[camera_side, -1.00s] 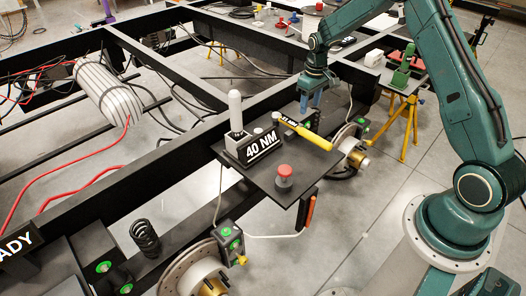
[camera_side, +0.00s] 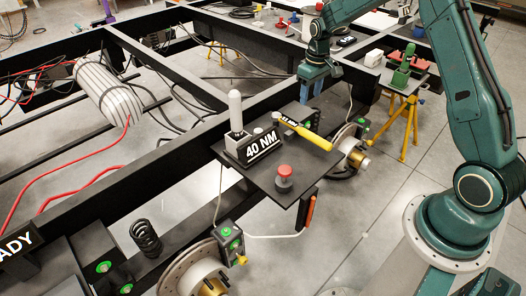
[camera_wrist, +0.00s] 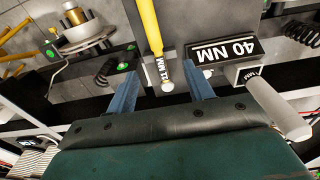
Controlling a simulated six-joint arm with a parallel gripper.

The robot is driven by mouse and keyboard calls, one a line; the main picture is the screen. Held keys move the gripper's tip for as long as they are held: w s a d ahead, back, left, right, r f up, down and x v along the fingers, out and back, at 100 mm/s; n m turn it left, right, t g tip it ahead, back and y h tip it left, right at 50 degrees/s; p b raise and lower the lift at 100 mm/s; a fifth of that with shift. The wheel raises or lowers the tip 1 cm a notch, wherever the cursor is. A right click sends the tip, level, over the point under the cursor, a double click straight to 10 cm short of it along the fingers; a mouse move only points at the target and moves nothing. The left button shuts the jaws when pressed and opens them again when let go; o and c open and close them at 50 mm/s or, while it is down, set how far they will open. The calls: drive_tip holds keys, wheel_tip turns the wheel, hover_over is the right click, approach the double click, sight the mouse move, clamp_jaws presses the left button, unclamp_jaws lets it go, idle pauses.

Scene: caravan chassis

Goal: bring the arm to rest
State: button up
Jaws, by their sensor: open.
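My gripper (camera_side: 311,90) hangs from my green arm above the chassis rail, behind the black tool shelf (camera_side: 262,180). Its two blue fingers point down and stand apart with nothing between them. In the wrist view my gripper (camera_wrist: 161,62) shows both blue fingers spread. The yellow-handled torque wrench (camera_side: 306,133) lies on the shelf, clear of the fingers. In the wrist view the wrench (camera_wrist: 150,25) appears beyond the gap between the fingers.
The shelf carries a 40 NM sign (camera_side: 262,148), a red button (camera_side: 284,170) and a pale upright cylinder (camera_side: 235,108). A brake disc hub (camera_side: 350,155) sits beside it. A yellow stand (camera_side: 408,125) with a green tool is at right. Open floor (camera_side: 365,235) lies before my base.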

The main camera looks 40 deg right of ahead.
drive_tip(key=s+a+r+t, duration=0.1)
drive_tip(key=s+a+r, duration=0.45)
drive_tip(key=r, duration=0.35)
drive_tip(key=s+a+r+t, duration=0.1)
drive_tip(key=s+a+r, duration=0.5)
drive_tip(key=r, duration=0.4)
drive_tip(key=s+a+r+t, duration=0.1)
drive_tip(key=s+a, duration=0.1)
drive_tip(key=s, duration=0.7)
drive_tip(key=s+a+r+t, duration=0.1)
drive_tip(key=s+a+t, duration=0.1)
drive_tip(key=s, duration=0.8)
drive_tip(key=shift+s+a, duration=0.25)
drive_tip(key=shift+a, duration=0.55)
drive_tip(key=shift+r, duration=0.1)
